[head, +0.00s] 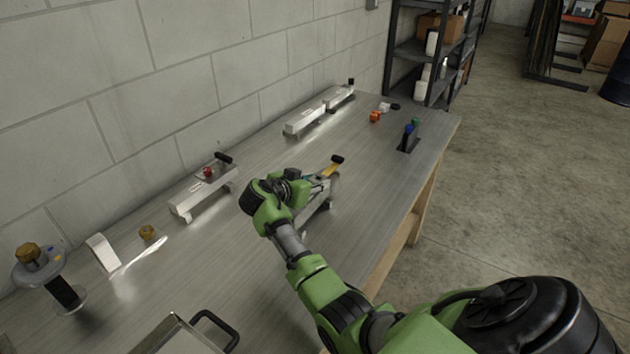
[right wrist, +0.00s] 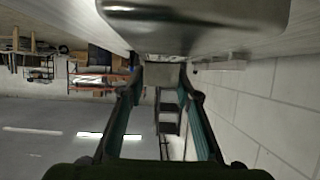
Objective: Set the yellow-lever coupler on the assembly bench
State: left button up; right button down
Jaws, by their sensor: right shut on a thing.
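The yellow-lever coupler (head: 324,194) is a silver metal body with a yellow lever and a black grip, at the middle of the bench in the head view. My right gripper (head: 306,184) is shut on it from the left side and partly hides it. In the right wrist view, a large silver surface (right wrist: 200,14), seemingly the coupler, fills the top, above the two teal-padded fingers (right wrist: 161,82). The coupler is on or just above the assembly bench (head: 245,245); I cannot tell whether it touches. My left gripper is not in view.
A coupler with a red part (head: 203,193) and another silver coupler (head: 318,112) stand along the wall. An orange piece (head: 375,117) and a dark holder (head: 408,139) are at the far end. A grey gauge-like device (head: 40,268) and tray (head: 178,338) are near. Bench right of the coupler is clear.

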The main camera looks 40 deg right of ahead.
jog(key=c, duration=1.5)
grip_release()
jog(key=b+v, duration=0.2)
jog(key=v, duration=0.8)
jog(key=shift+a, duration=0.35)
jog(key=shift+v, duration=0.75)
jog(key=shift+s+d, duration=0.1)
jog(key=shift+s, duration=0.05)
